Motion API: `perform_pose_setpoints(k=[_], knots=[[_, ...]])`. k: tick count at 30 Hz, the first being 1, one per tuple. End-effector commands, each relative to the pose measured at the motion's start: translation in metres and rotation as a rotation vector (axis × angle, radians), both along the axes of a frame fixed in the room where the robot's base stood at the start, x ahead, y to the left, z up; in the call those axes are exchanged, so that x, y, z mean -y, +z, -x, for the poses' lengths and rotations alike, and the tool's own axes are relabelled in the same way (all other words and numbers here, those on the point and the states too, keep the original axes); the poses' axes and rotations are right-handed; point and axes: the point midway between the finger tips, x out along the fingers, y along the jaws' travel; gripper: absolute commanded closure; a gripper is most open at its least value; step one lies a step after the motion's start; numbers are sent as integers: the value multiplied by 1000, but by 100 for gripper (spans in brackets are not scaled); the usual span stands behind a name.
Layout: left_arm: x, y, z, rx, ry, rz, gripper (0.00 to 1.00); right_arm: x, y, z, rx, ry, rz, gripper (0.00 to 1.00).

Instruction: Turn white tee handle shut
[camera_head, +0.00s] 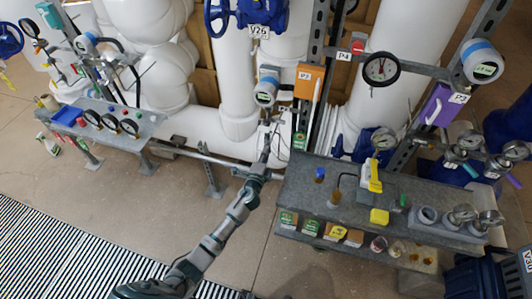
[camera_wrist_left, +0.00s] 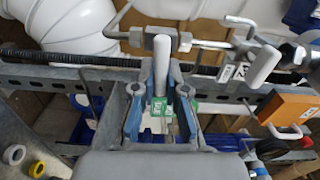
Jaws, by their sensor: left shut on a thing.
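A white tee handle (camera_wrist_left: 161,62) stands between the two blue-grey fingers of my left gripper (camera_wrist_left: 160,98) in the left wrist view. The gripper is shut on it. A green tag (camera_wrist_left: 158,107) shows just below the handle, between the fingers. In the head view my left gripper (camera_head: 268,121) reaches in at the pipe rack, below the round blue-and-white gauge. The handle is too small and covered there to make out. My right gripper is in neither view.
A second white handle with a tag (camera_wrist_left: 260,67) stands to the right in the wrist view. An orange box (camera_head: 309,82) is right of the gripper. A grey bench (camera_head: 300,190) with gauges and a yellow valve lies to the arm's right. Open floor lies left of the arm.

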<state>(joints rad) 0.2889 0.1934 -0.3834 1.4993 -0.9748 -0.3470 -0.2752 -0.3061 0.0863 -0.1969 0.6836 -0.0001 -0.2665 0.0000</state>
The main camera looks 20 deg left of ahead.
Motion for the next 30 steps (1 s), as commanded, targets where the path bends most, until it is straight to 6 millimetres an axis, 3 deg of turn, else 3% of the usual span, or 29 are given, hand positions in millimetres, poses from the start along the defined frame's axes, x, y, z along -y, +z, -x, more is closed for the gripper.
perform_pose_setpoints(k=[9, 21, 22, 25, 30], knots=[[0, -4, 0, -3, 2, -73, 100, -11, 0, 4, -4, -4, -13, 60], [0, -4, 0, -2, 1, -80, 100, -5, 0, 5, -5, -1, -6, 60], [0, -4, 0, -2, 1, -80, 86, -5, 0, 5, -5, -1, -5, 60], [0, -4, 0, -2, 1, -79, 62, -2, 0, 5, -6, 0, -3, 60], [0, -2, 0, 1, 0, -78, 62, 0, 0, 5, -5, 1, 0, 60]])
